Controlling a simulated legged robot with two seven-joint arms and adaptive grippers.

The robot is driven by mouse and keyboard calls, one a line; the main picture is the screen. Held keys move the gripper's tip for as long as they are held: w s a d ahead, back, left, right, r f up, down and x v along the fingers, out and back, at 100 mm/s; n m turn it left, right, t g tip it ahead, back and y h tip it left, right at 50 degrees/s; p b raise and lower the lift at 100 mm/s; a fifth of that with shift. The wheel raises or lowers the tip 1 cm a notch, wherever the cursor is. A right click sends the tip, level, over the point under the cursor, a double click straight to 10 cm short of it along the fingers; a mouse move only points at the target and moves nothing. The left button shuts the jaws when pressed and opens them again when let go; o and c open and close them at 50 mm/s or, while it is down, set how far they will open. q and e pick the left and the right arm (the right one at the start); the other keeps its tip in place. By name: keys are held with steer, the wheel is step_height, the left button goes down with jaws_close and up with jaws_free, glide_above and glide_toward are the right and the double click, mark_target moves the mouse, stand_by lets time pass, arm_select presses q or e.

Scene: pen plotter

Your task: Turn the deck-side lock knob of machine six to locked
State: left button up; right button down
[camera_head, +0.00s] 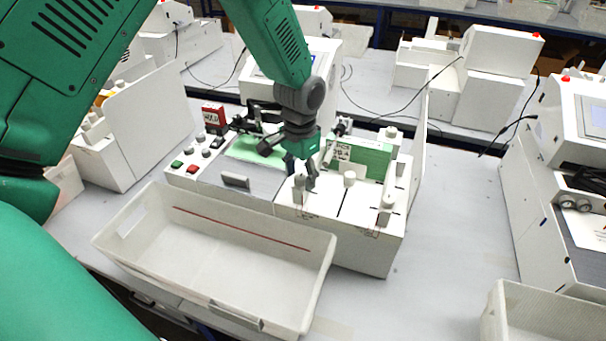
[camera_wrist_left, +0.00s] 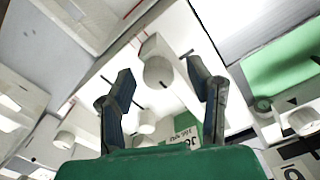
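The white machine (camera_head: 340,228) in front of me has a deck with several white knobs; I cannot read a machine number on it. My left gripper (camera_head: 302,178) points down over the deck's near left corner, at a short white knob (camera_head: 298,196) that it partly hides. In the left wrist view the left gripper (camera_wrist_left: 160,72) is open, one dark finger on each side of a round white knob (camera_wrist_left: 158,70). Whether the fingers touch it I cannot tell. Another knob (camera_head: 349,178) stands mid-deck and one (camera_head: 387,208) at the right. My right gripper is not in view.
An empty white bin (camera_head: 215,265) stands before the machine. A green card (camera_head: 365,160) stands at the deck's back. Clear table (camera_head: 455,220) lies to the right, with another bin (camera_head: 545,315) beyond.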

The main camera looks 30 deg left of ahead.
mark_target(300, 176)
arm_select(q)
steer(key=shift+w+r, duration=0.1)
steer(key=shift+r, duration=0.2)
step_height(300, 176, up, 11)
steer(key=shift+r, duration=0.15)
stand_by(0.7)
